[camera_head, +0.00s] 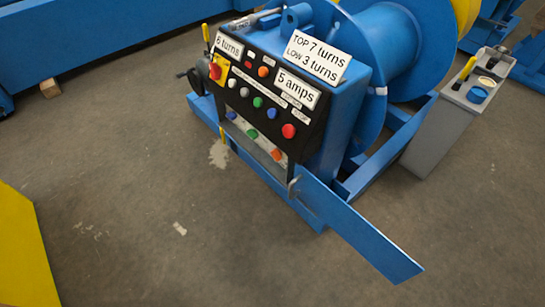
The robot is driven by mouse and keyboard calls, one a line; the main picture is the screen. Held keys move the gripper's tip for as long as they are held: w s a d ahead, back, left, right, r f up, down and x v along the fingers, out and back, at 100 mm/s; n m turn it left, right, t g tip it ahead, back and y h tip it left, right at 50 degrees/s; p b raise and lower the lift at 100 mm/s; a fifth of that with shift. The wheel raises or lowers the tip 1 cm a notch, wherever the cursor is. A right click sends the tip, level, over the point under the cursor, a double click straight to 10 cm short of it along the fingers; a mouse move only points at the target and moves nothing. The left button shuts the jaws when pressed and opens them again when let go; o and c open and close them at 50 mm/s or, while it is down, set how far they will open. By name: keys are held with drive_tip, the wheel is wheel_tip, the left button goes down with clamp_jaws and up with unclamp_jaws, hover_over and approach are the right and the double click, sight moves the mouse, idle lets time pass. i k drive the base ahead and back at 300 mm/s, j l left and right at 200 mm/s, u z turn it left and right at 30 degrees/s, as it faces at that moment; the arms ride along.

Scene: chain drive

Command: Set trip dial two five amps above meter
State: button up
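A black control panel (262,95) sits on the front of a blue machine (345,110). A white sign (297,89) on it reads "5 amps". Another sign (229,46) reads "6 turns". A larger sign (317,57) above reads "TOP 7 turns" and "LOW 3 turns". A red knob on a yellow plate (217,69) is at the panel's left, and several coloured buttons (257,102) fill its middle. Small labels are too blurred to read. I cannot tell which control is the trip dial, and no needle or scale is legible. My gripper is not in view.
A large blue reel (432,40) is behind the panel. A grey box (440,130) with a yellow-handled tool and a blue cup stands at right. A blue plate (360,235) sticks out low at front. Open concrete floor (130,180) lies to the left and front.

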sight(277, 154)
drive_tip(key=i+j+u, duration=0.4)
drive_tip(key=j, duration=0.45)
drive_tip(key=i+j+u, duration=0.35)
drive_tip(key=i+j, duration=0.35)
